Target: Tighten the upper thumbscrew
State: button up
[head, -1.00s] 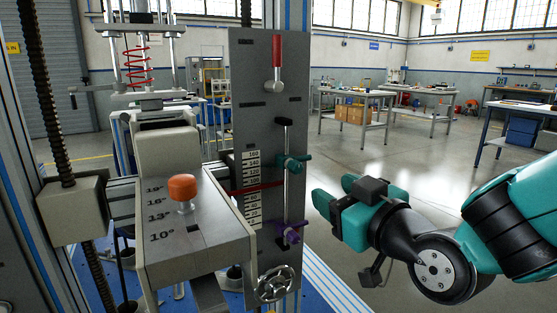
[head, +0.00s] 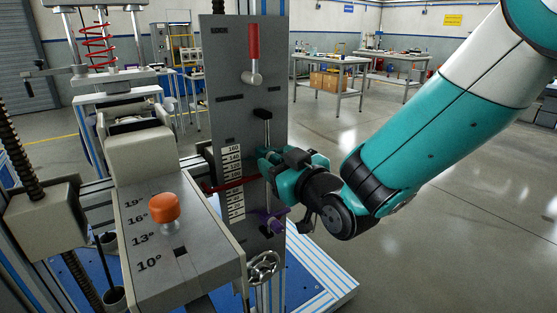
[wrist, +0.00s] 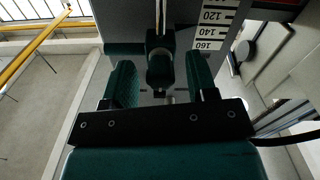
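The upper thumbscrew, dark green, shows in the wrist view (wrist: 160,67) between my fingers, on the slider at the vertical rod. In the head view my gripper (head: 272,166) is at the grey panel beside the scale and largely covers this thumbscrew. In the wrist view my gripper (wrist: 161,84) is open, one finger on each side of the thumbscrew, with visible gaps; no grip on it shows. The purple lower thumbscrew (head: 274,222) sits below my gripper on the same rod.
The grey panel (head: 229,88) carries a red-handled lever (head: 253,56), a number scale (head: 232,180) and a red pointer (head: 232,186). A handwheel (head: 263,267) is below. An orange knob (head: 164,208) stands on the angle-marked block at left. Open floor lies to the right.

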jog(key=c, duration=0.9)
jog(key=shift+m, duration=0.3)
jog(key=m+b, duration=0.1)
jog(key=m, duration=0.3)
jog(key=shift+b, duration=0.35)
jog(key=m+b, duration=0.1)
jog(key=m, duration=0.4)
jog(key=shift+f+m, duration=0.1)
jog(key=shift+m, duration=0.3)
jog(key=m+b, duration=0.1)
jog(key=m, duration=0.2)
jog(key=shift+w+m, duration=0.1)
jog(key=shift+m, duration=0.2)
jog(key=m, duration=0.3)
jog(key=shift+m+b, duration=0.35)
jog(key=shift+m, duration=0.05)
jog(key=m, duration=0.6)
jog(key=shift+d+b, duration=0.1)
jog(key=shift+b, duration=0.25)
jog(key=shift+m, duration=0.3)
